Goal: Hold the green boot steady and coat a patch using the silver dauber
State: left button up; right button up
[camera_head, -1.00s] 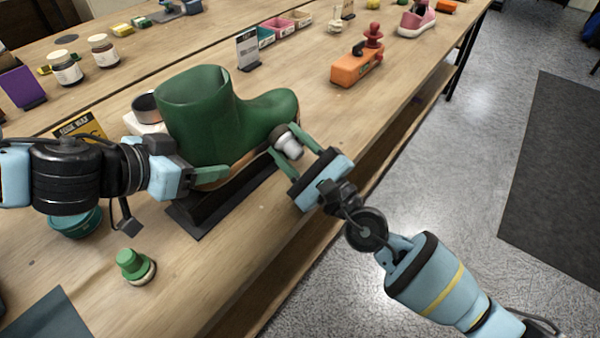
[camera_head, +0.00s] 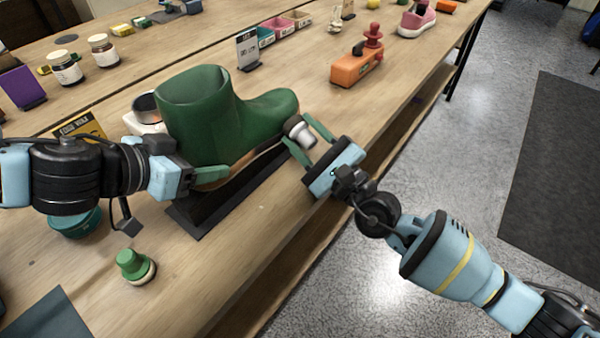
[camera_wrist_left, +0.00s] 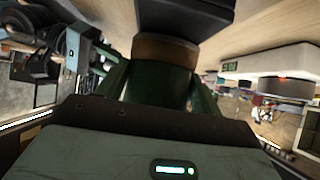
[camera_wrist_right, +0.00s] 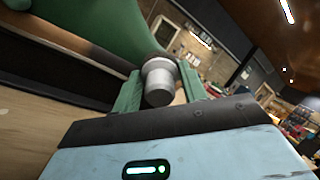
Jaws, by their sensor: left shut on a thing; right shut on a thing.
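The green boot (camera_head: 205,118) stands on a black stand (camera_head: 222,200) on the bench, its toe pointing right. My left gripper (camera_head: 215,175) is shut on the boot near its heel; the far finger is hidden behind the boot. My right gripper (camera_head: 302,140) is shut on the silver dauber (camera_head: 302,135) beside the boot's toe. In the right wrist view the silver dauber (camera_wrist_right: 158,82) sits between the green fingers, its dark head close to the green boot (camera_wrist_right: 95,25). I cannot tell whether the head touches the boot.
A green dauber (camera_head: 134,265) stands on the bench in front of a teal tin (camera_head: 75,222). A white unit with a metal bowl (camera_head: 147,110) is behind the boot. An orange block (camera_head: 357,68) with a red knob is further back. The bench's front edge runs below my right gripper.

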jog(key=shift+w, duration=0.15)
dwell(0.3)
jog(key=shift+w+d, duration=0.6)
jog(key=shift+w, duration=0.15)
jog(key=shift+w+d, duration=0.55)
jog(key=shift+w, duration=0.2)
jog(key=shift+w+a, duration=0.1)
jog(key=shift+a, duration=0.1)
jog(key=shift+s+a, duration=0.6)
jog(key=shift+s, duration=0.25)
jog(key=shift+s+a, duration=0.6)
jog(key=shift+s, duration=0.25)
jog(key=shift+f, duration=0.1)
jog(key=shift+s+a, duration=0.9)
jog(key=shift+s, duration=0.3)
jog(key=shift+s+a, duration=0.2)
jog(key=shift+s, duration=0.15)
